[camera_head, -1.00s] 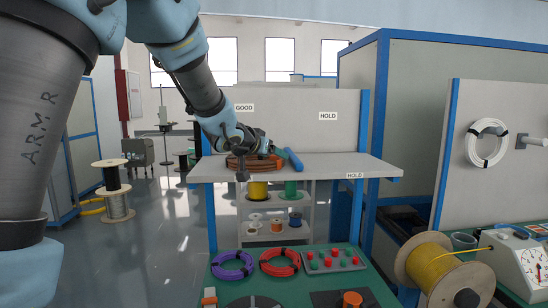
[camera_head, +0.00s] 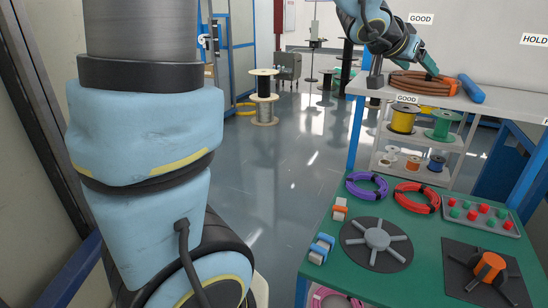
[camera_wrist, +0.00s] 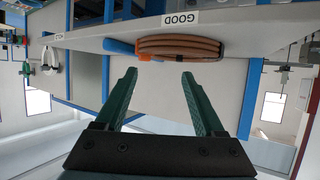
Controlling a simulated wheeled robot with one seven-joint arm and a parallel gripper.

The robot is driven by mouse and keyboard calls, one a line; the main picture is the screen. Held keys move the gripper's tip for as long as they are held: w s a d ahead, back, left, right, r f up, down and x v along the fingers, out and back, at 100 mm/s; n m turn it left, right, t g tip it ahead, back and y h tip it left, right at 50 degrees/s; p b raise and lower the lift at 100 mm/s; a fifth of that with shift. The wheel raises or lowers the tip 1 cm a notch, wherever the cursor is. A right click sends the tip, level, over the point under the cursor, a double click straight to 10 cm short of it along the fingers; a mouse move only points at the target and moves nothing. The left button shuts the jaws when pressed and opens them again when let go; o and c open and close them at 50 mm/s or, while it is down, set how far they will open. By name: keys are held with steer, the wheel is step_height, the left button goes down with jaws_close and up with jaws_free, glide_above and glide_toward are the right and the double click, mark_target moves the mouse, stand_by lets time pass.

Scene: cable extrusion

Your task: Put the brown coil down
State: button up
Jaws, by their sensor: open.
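The brown coil (camera_head: 408,84) lies flat on the grey shelf (camera_head: 510,100), on the side marked GOOD, with an orange piece at its right end. My gripper (camera_head: 430,66) is just above and behind it in the head view, its green fingers partly hidden. In the wrist view my gripper (camera_wrist: 159,72) is open, with nothing between its fingers. The coil (camera_wrist: 185,46) rests on the shelf beyond the fingertips, apart from them.
A blue bar (camera_head: 471,88) lies beside the coil on the shelf. Below, a green table (camera_head: 410,235) holds a purple coil (camera_head: 366,186), a red coil (camera_head: 416,197) and a grey spoked disc (camera_head: 377,243). Yellow and green spools stand on a lower rack.

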steer(key=w+a+f+n+y, duration=0.1)
steer(key=a, duration=0.2)
steer(key=w+a+f+y, duration=0.1)
steer(key=a+f, duration=0.1)
steer(key=a, duration=0.1)
steer(key=w+a+f+n+t+y, duration=0.1)
steer(key=a+f, duration=0.1)
steer(key=a, duration=0.1)
steer(key=shift+w+n, duration=0.3)
steer(key=s+a+f+n+g+y, duration=0.25)
steer(key=a+f, duration=0.35)
steer(key=a, duration=0.4)
steer(key=s+a+f+n+g+y, duration=0.15)
steer(key=a+f+y, duration=0.35)
steer(key=a, duration=0.5)
steer(key=s+a+f+n+g, duration=0.3)
steer(key=s+a+f, duration=0.3)
steer(key=s, duration=0.4)
steer(key=shift+a+f, duration=0.2)
steer(key=shift+a, duration=0.05)
steer(key=shift+s, duration=0.1)
